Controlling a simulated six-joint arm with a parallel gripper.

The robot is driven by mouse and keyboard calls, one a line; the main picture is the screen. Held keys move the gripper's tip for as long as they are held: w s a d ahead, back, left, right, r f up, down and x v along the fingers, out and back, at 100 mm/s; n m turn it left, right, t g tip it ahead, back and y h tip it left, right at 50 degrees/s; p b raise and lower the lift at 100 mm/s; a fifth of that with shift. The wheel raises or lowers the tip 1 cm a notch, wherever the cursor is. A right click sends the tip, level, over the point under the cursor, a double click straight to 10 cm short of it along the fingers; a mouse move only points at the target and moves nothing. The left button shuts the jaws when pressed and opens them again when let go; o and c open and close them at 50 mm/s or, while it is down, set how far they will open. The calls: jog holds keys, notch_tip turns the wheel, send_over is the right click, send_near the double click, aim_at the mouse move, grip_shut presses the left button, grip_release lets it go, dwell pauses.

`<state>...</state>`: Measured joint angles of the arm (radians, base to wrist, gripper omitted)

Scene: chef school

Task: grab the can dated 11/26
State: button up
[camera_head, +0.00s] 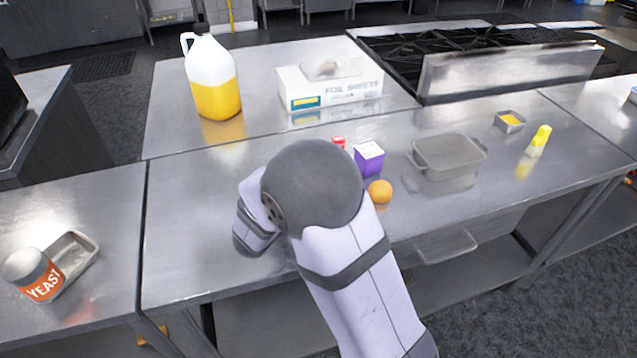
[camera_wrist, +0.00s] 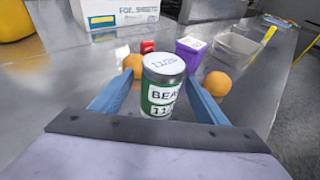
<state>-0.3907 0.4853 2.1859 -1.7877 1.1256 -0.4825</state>
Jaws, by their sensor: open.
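A green can (camera_wrist: 158,95) with a white label reading "BEA…" stands upright on the steel counter in the wrist view. Its pale lid reads "11/26", and a date starting "11/2" shows low on its front. My gripper (camera_wrist: 159,80) is open, with one blue finger on each side of the can. I cannot tell whether either finger touches it. In the head view my arm hides both the can and the gripper's fingers.
Near the can are an orange ball-shaped fruit (camera_head: 380,191), a purple carton (camera_head: 368,159) and a small red item (camera_head: 339,142). A metal pan (camera_head: 449,156) stands to the right. A foil box (camera_head: 332,85) and yellow jug (camera_head: 212,80) stand behind.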

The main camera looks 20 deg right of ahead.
jog(key=shift+p+x, duration=1)
jog(key=shift+x, duration=1.55)
jog(key=shift+s+f, duration=0.1)
jog(key=shift+f, duration=0.1)
jog(key=c, duration=1.4)
